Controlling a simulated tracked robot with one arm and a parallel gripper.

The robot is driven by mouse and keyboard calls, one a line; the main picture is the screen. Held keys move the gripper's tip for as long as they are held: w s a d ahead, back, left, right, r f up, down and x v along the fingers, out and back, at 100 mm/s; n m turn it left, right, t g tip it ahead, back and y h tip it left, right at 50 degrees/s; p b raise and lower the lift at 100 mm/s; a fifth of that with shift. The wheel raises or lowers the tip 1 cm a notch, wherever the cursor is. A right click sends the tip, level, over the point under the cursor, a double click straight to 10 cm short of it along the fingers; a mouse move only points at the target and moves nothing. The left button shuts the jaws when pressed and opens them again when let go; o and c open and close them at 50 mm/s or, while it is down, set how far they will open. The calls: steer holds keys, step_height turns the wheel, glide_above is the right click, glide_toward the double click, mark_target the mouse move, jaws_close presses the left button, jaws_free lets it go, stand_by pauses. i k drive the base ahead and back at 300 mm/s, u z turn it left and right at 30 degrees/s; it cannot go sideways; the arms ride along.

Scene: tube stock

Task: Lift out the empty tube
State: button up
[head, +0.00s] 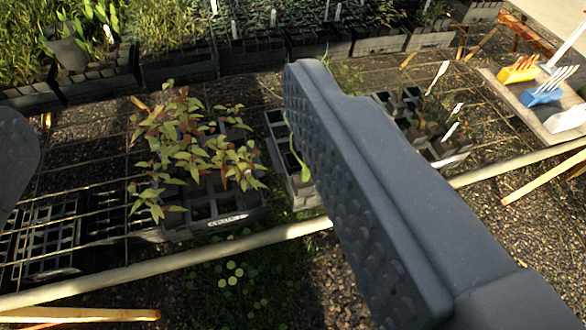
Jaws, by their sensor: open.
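My gripper (162,130) is open and empty. Its right finger is large and crosses the middle of the head view; only the tip of its left finger shows at the left edge. Between the fingers, beyond them, a dark tray (238,219) with a white label holds square tubes. Reddish-green leafy seedlings (180,140) rise from many of them. Some square openings at the tray's front (200,211) show no plant; I cannot tell whether these are empty tubes or bare cells. A narrower tray (276,150) stands to the right, partly hidden by the right finger.
A wire mesh bench has a pale front rail (150,265). Black grid crates (45,240) lie at left. Another tube tray (450,158) with white tags is behind the right finger. Dense plant trays (180,65) line the back. A board (500,95) holds yellow and blue objects at right.

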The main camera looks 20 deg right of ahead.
mark_target(292, 164)
steer(key=k, duration=1.2)
steer(key=z, duration=0.65)
steer(key=i, duration=2.1)
steer(key=u, duration=0.25)
